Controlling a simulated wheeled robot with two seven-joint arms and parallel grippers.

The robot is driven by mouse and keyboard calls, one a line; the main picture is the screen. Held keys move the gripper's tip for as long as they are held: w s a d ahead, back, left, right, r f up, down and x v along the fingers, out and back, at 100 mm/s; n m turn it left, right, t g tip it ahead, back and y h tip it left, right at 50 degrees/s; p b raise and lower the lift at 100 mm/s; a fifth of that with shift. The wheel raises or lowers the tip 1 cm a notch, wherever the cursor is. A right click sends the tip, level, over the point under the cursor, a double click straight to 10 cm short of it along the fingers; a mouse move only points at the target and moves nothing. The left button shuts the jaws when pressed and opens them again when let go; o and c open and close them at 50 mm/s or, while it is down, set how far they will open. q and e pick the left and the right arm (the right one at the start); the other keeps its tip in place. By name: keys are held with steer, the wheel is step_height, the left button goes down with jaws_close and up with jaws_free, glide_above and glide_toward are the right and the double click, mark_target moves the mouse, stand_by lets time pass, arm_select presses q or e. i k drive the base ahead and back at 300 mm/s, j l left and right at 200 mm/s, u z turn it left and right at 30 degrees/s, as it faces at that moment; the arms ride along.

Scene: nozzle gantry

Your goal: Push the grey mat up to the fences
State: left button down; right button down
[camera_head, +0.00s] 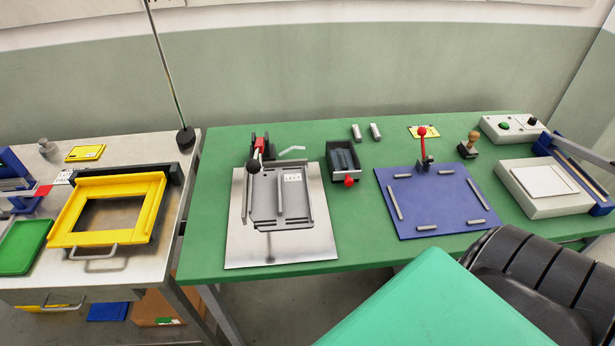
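A flat dark grey piece that looks like the grey mat (266,203) lies on a pale metal plate (250,248) on the green table. A white label (292,178) is near its far right corner. A thin grey bar that looks like a fence (247,202) runs along its left side. Another low grey bar (285,226) runs along its near edge. I cannot tell whether the mat touches these bars. A black-knobbed lever with a red part (257,155) stands at the far left and covers part of that corner. Neither of my grippers is in view.
A blue plate (430,213) with grey strips and a red-knobbed lever (422,145) stands to the right. A dark box (343,161) stands between. A yellow frame (70,238) is on the left bench. A teal surface (440,305) and black ribbed shape (545,270) cover the front right.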

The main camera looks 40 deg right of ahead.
mark_target(279, 198)
steer(key=i+j+z, duration=0.2)
steer(key=i, duration=0.3)
steer(key=i+j+z, duration=0.25)
steer(key=i, duration=0.25)
steer(key=j, duration=0.1)
